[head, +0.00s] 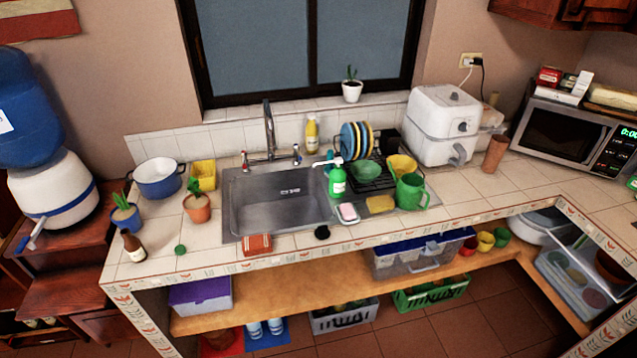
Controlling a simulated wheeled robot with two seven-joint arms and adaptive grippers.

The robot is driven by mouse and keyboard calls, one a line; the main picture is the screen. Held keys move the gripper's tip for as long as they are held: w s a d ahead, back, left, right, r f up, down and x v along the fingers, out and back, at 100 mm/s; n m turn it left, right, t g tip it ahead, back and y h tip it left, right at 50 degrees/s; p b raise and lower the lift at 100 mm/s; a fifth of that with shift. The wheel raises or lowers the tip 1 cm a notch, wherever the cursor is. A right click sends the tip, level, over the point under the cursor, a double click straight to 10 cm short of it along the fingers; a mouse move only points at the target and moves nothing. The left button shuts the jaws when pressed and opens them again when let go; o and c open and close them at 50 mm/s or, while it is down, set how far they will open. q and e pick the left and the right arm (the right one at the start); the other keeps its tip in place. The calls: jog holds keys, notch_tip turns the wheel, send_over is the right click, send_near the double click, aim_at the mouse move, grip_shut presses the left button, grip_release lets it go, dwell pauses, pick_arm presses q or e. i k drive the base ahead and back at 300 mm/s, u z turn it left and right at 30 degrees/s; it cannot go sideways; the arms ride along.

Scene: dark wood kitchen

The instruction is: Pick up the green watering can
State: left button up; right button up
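A green vessel with a side handle, the likely watering can (408,191), stands upright on the tiled counter to the right of the sink. No spout can be made out at this size. It stands at the front right of the dish rack (371,182), close to a yellow sponge (380,204) and a yellow bowl (403,165). A green soap bottle (337,181) with a white pump stands to its left. Neither of my grippers is in view.
The sink (275,205) with its tall faucet (269,130) lies left of the green vessel. A white air fryer (443,125) stands behind it. A terracotta cup (495,154) and a microwave (572,135) stand further right. The counter's front right part is bare.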

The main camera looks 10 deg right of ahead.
aim_at(405, 186)
jog(key=u, duration=0.2)
jog(key=k, duration=0.45)
jog(key=u, duration=0.85)
jog(key=i, duration=0.8)
jog(key=z, duration=1.1)
jog(key=i, duration=0.65)
jog(key=z, duration=0.75)
